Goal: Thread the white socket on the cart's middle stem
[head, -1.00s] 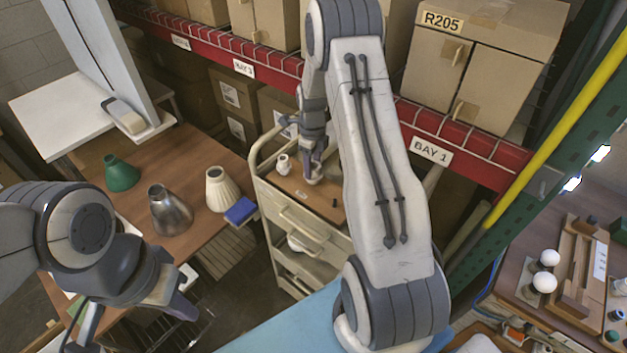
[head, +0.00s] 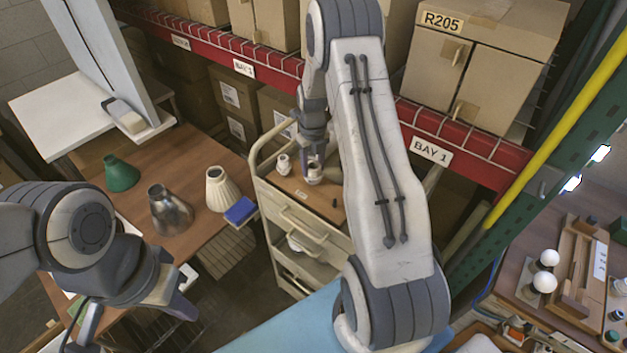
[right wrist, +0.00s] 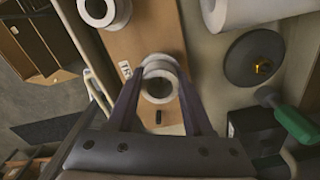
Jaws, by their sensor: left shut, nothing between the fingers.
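A white socket (head: 314,179) stands upright on the wooden top of the cart (head: 300,221), at the cart's middle. The stem beneath it is hidden. My right gripper (head: 313,166) points down over this socket, one finger on each side. In the right wrist view, the socket (right wrist: 160,68) shows as a white ring between the fingertips; whether they press on it cannot be told. A second white socket (head: 283,166) stands to the left on the cart top and also shows in the right wrist view (right wrist: 104,9). My left gripper (head: 180,304) is shut and empty at lower left, away from the cart.
A brown table (head: 140,158) on the left holds a green shade (head: 121,174), a metal shade (head: 169,212), a cream shade (head: 221,190) and a blue box (head: 240,211). A small dark piece (head: 334,202) is on the cart top. A red shelf with boxes stands behind.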

